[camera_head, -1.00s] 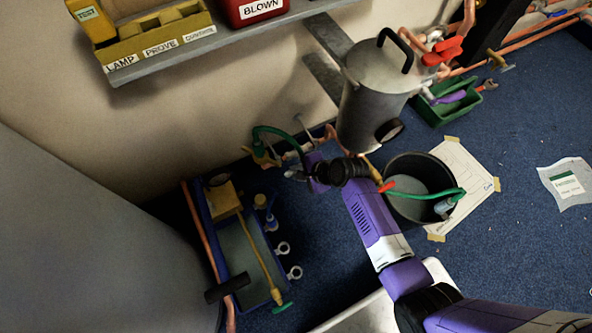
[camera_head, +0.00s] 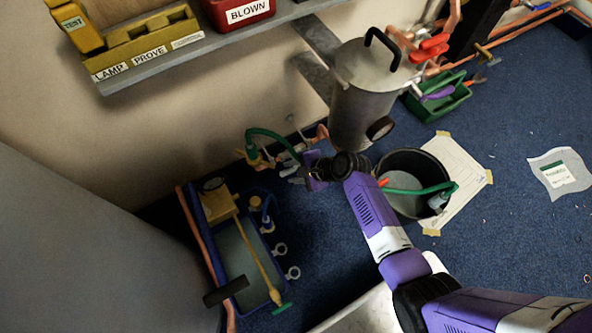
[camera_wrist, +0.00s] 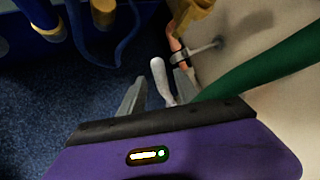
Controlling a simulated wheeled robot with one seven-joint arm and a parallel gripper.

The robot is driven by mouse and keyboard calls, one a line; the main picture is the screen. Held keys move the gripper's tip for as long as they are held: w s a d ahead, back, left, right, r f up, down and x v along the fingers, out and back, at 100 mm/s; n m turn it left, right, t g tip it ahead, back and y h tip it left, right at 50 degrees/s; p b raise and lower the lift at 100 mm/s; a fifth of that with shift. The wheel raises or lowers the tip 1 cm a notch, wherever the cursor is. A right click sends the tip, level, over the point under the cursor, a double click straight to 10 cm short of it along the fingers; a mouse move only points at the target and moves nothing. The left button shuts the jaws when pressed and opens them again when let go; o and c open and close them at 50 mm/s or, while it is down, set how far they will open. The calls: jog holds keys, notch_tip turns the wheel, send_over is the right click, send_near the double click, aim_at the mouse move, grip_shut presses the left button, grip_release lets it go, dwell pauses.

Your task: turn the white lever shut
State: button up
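The white lever (camera_wrist: 158,70) shows in the wrist view, with its rounded end pointing up and its lower end running down towards my gripper's palm. My gripper (camera_wrist: 160,82) is open, with one grey finger on each side of the lever. Gaps show between the fingers and the lever; contact cannot be told lower down. In the head view my gripper (camera_head: 291,172) is by the copper pipework at the wall's foot. I cannot make out the lever there.
A green hose (camera_wrist: 265,65) runs close on the right of my gripper. A copper pipe (camera_wrist: 172,42) and the wall lie beyond. A black bucket (camera_head: 406,205), a grey cylinder (camera_head: 362,100) and a blue tray (camera_head: 231,305) stand around.

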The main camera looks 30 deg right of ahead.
notch_tip(320, 180, up, 14)
jog(key=s+n+t+h, duration=0.2)
jog(key=n+t+h, duration=0.25)
jog(key=n, duration=0.45)
jog(key=s+r+n+t+b, duration=0.2)
jog(key=s+r+n+b, duration=0.1)
jog(key=s, duration=0.7)
jog(key=s+r+n+t+b, duration=0.3)
jog(key=s+r+n, duration=0.2)
jog(key=s, duration=0.5)
jog(key=shift+s+r+n+b, duration=0.2)
jog(key=shift+r+n+b, duration=0.15)
jog(key=shift+r, duration=0.8)
jog(key=shift+a+h, duration=0.1)
jog(key=shift+h, duration=0.15)
